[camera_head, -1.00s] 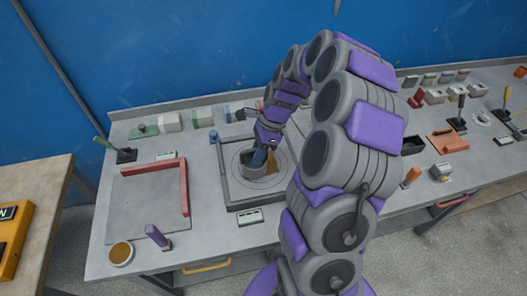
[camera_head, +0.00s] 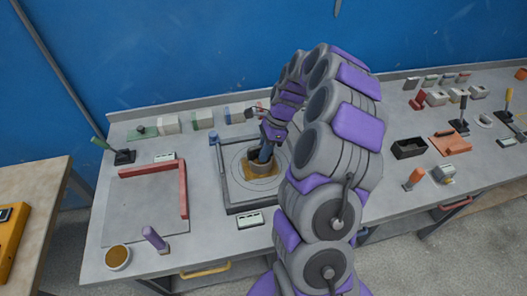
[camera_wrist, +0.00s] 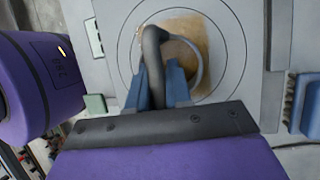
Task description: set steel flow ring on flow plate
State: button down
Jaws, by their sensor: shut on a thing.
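The steel flow ring (camera_head: 261,170) is a short grey cylinder over the middle of the flow plate (camera_head: 235,197), a square grey plate with concentric circles. A brown patch (camera_head: 248,158) lies at the circles' centre and shows around the ring. My gripper (camera_head: 266,155) is shut on the ring's wall from above. In the wrist view, its blue fingers (camera_wrist: 161,78) hold the near side of the ring (camera_wrist: 172,25). The brown patch shows inside the ring and to its right. I cannot tell whether the ring's bottom edge touches the plate.
A red L-shaped bar (camera_head: 183,188) lies on a grey panel at left. A small display (camera_head: 250,220) lies before the plate. Small blocks line the back.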

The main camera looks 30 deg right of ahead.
jog(key=c, duration=1.1)
grip_release()
jog(key=shift+a, duration=0.1)
jog(key=shift+o, duration=0.2)
jog(key=p+v, duration=0.2)
jog(key=v, duration=1)
jog(key=shift+p, duration=0.4)
